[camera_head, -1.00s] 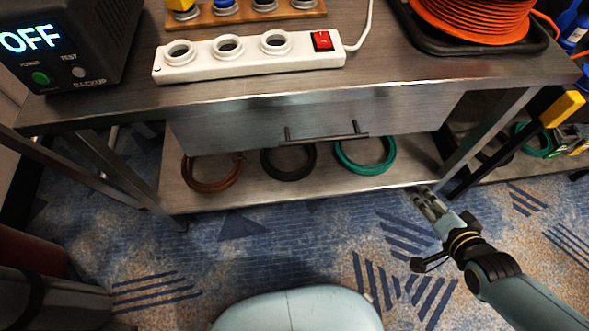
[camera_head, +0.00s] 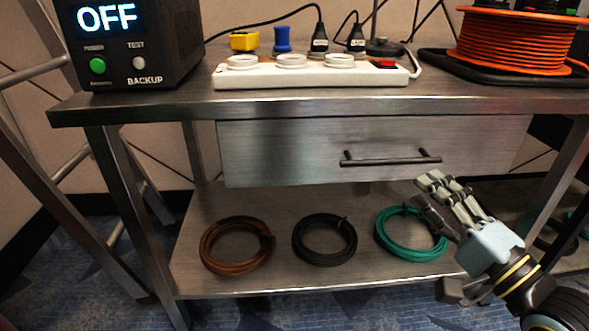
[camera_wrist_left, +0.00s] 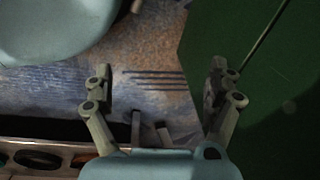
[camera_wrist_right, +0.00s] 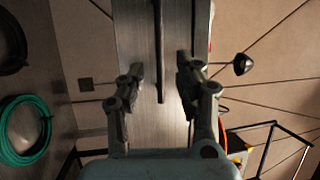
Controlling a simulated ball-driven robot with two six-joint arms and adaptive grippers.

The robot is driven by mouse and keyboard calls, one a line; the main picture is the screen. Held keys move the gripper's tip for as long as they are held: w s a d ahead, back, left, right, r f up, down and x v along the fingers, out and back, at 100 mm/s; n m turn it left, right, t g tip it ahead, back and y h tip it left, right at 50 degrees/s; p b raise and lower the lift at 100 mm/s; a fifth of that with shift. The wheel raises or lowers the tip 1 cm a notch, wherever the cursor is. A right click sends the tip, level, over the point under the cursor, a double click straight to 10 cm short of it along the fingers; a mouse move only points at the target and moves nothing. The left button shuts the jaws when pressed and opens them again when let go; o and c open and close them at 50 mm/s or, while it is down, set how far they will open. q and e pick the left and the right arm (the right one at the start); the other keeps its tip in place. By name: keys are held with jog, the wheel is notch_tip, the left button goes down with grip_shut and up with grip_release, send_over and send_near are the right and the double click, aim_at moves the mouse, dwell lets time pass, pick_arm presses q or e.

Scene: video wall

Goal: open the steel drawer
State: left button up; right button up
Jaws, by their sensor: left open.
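The steel drawer (camera_head: 280,152) sits under the steel table top, its front looking closed. Its dark bar handle (camera_head: 390,161) runs level across the front. My right gripper (camera_head: 426,190) is just below and in front of the handle's right end. In the right wrist view that gripper (camera_wrist_right: 160,74) is open, and the handle (camera_wrist_right: 159,40) lies ahead, in line with the gap between the fingers. They look apart; the exact distance is unclear. My left gripper (camera_wrist_left: 160,85) is open and empty in the left wrist view, away from the drawer.
On the table top stand a backup unit (camera_head: 135,45) reading OFF, a white power strip (camera_head: 310,76) and an orange cable reel (camera_head: 515,45). Brown (camera_head: 235,245), black (camera_head: 325,240) and green (camera_head: 410,235) cable coils lie on the lower shelf (camera_head: 290,272).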

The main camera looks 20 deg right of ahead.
aim_at(393, 163)
pick_arm(q)
jog(key=shift+t, duration=0.4)
jog(key=shift+w+d+r+b, duration=0.35)
jog(key=shift+w+r+b, duration=0.3)
jog(key=shift+r, duration=0.1)
jog(key=shift+w+d+r+b, duration=0.35)
jog(key=shift+w+r+b, duration=0.15)
jog(key=shift+w+r, duration=0.2)
pick_arm(e)
jog(key=shift+x, duration=4.4)
jog(key=shift+d, duration=0.1)
jog(key=shift+f, duration=0.1)
grip_shut()
